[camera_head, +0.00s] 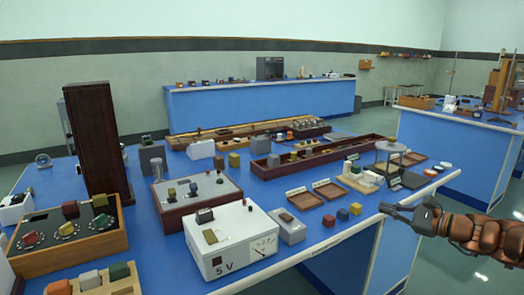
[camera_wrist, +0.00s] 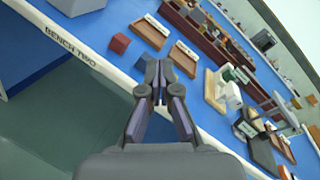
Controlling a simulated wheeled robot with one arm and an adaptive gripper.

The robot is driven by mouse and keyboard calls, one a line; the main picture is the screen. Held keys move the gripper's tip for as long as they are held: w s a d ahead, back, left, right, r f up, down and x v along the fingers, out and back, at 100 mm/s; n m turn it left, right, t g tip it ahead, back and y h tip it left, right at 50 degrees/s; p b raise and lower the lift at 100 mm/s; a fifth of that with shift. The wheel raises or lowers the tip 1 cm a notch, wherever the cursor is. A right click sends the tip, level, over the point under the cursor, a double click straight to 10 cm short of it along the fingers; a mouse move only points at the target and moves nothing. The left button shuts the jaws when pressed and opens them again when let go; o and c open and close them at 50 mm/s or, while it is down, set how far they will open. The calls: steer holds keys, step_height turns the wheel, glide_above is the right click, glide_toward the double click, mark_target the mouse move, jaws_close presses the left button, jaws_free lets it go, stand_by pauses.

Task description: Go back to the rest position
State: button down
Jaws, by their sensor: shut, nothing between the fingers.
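My gripper (camera_head: 385,208) reaches in from the right edge in the head view, at the front edge of the near blue bench (camera_head: 290,268). In the wrist view my gripper (camera_wrist: 159,100) is shut with its fingertips together and nothing between them. It appears in front of the bench edge marked "BENCH TWO" (camera_wrist: 72,45). The red cube also shows in the wrist view (camera_wrist: 120,43).
Two shallow wooden trays (camera_head: 305,201) (camera_head: 329,189) lie behind the cubes. A white 5 V meter box (camera_head: 229,239) stands to their left. A round-topped stand (camera_head: 391,147) is on the right. Other blue benches (camera_head: 262,100) stand behind. Open floor (camera_head: 450,262) lies before the bench.

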steer(key=s+a+f+n+g+h, duration=0.15)
steer(key=s+a+n+g, duration=0.35)
steer(key=s+a, duration=0.55)
steer(key=s+a+f+n+g, duration=0.3)
steer(key=s+a+n+g, duration=0.3)
steer(key=a, duration=0.7)
steer(key=s+d+f+n+g+h, duration=0.1)
steer(key=s+d+f+n+h, duration=0.25)
steer(key=s, duration=0.55)
steer(key=s+d+f+n+g+h, duration=0.15)
steer(key=s+h, duration=0.25)
steer(key=s, duration=0.5)
steer(key=s+d+f+n+g+h, duration=0.1)
steer(key=s+d+f+n+h, duration=0.25)
steer(key=s, duration=0.45)
steer(key=s+p+v, duration=0.2)
steer(key=p+v, duration=0.8)
steer(key=v, duration=0.1)
steer(key=s+r+p+v, duration=0.1)
steer(key=s+p+v, duration=0.2)
steer(key=p+v, duration=0.7)
steer(key=shift+s+r+t+y, duration=0.25)
steer(key=shift+r+t+y, duration=0.1)
steer(key=shift+r+t, duration=0.1)
